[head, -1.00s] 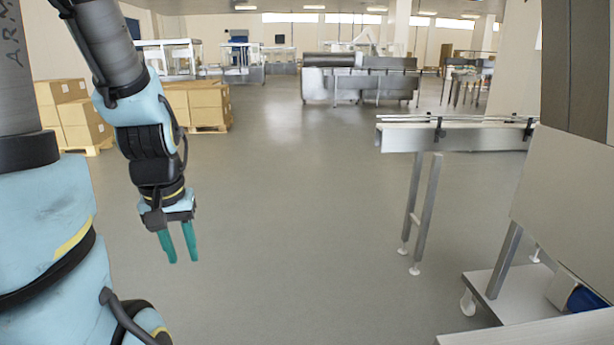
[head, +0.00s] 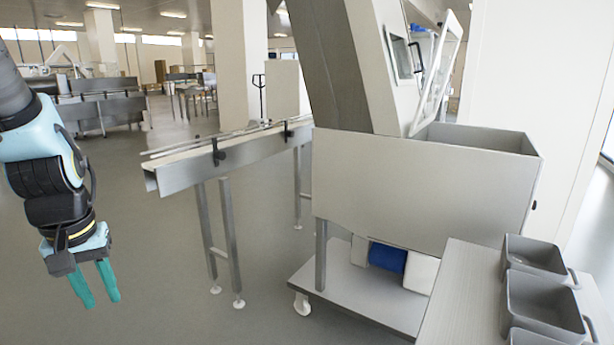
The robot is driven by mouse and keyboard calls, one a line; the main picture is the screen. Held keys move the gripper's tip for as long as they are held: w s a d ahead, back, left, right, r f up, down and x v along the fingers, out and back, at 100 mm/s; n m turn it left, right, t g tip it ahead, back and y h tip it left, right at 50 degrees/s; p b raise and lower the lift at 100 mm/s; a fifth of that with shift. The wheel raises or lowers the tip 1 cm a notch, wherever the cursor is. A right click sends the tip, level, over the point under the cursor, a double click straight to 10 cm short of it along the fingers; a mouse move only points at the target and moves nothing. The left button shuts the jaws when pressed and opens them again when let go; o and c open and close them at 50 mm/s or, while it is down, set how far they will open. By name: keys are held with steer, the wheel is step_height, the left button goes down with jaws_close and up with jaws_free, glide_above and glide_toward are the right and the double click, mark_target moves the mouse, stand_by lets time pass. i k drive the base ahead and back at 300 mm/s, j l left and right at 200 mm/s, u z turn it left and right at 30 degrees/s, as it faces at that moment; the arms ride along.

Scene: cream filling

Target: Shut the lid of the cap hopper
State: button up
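The cap hopper (head: 410,190) is a large pale grey bin on a wheeled frame, right of centre in the head view. Its top is open at the right, and its inner wall shows there. A tilted, clear panel with a white frame (head: 446,75) stands up at its back edge; it looks like the raised lid, though I cannot be sure. My gripper (head: 101,303) hangs at the left, fingers pointing down, well away from the hopper. Its two teal fingers are apart with nothing between them.
A conveyor (head: 225,155) on thin legs stands between my gripper and the hopper. A steel chute (head: 338,65) rises from the hopper. A side table (head: 465,300) with several grey bins (head: 542,303) stands at the front right. The floor below my gripper is clear.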

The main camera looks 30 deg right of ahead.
mark_target(450, 25)
steer(key=i+j+z, duration=0.1)
steer(key=i+z, duration=0.15)
steer(key=z, duration=0.15)
steer(key=i+j+z, duration=0.15)
steer(key=z, duration=0.3)
steer(key=i+j+z, duration=0.4)
steer(key=j+z, duration=0.2)
steer(key=z, duration=0.2)
steer(key=i+j+z, duration=0.15)
steer(key=j+z, duration=0.25)
